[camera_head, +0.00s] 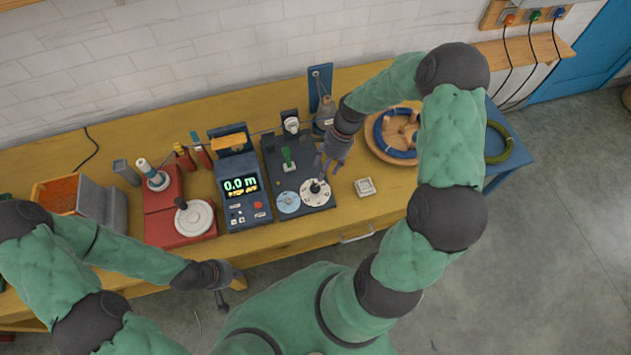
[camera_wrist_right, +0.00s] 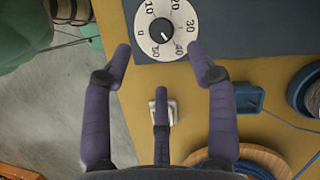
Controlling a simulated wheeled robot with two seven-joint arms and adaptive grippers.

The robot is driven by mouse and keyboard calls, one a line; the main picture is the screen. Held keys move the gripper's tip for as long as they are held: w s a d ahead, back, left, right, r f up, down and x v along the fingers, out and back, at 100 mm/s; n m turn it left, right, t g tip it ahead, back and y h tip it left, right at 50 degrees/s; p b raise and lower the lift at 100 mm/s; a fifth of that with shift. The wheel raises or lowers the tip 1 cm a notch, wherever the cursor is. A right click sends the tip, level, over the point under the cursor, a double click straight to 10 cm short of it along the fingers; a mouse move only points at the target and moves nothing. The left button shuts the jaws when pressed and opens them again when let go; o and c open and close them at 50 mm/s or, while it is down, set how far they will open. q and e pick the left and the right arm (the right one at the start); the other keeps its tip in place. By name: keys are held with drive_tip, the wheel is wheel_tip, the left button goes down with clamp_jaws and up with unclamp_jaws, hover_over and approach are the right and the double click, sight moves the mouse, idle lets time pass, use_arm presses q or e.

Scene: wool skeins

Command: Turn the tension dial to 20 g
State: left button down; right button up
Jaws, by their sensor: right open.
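The tension dial (camera_wrist_right: 160,30) is a white disc with marks from 0 to 40 and a black knob in its middle. In the wrist view the knob's small white mark points down and right, toward 40. In the head view the dial (camera_head: 315,193) lies at the front right of a dark machine plate. My right gripper (camera_head: 324,168) is just behind and above the dial. In the wrist view its fingers (camera_wrist_right: 161,58) are spread and empty, apart from the knob. My left gripper (camera_head: 222,288) hangs at the table's front edge; its finger gap is unclear.
A light blue disc (camera_head: 288,202) lies left of the dial. A display box (camera_head: 240,186) reads 0.0 m. A small pale square block (camera_head: 365,187) sits right of the dial. The front right table strip is mostly clear.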

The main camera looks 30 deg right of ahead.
sight(316, 187)
drive_tip(key=b+x, duration=0.1)
drive_tip(key=x, duration=0.7)
drive_tip(key=shift+w+f, duration=0.1)
drive_tip(key=shift+f, duration=0.15)
drive_tip(key=shift+c, duration=0.3)
drive_tip(key=c, duration=1.1)
